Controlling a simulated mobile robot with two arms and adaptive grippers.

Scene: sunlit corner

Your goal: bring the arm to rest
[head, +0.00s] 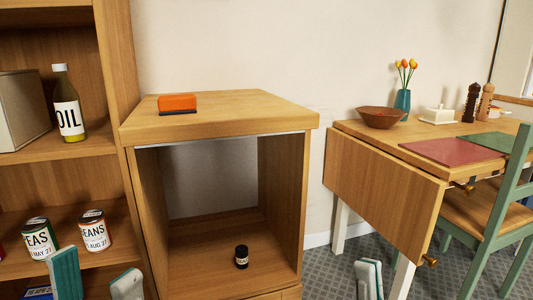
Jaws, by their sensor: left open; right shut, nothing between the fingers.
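My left gripper (97,270) is at the bottom left of the head view. Its two grey and teal fingers are spread apart with nothing between them. It is in front of the lower shelf, close to the tins in the picture. My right gripper (368,272) is at the bottom, right of the cabinet and left of the table leg. Its fingers are together and hold nothing. Both arms are below the picture edge and hidden.
A drop-leaf table (380,190) and green chair (505,200) stand right.

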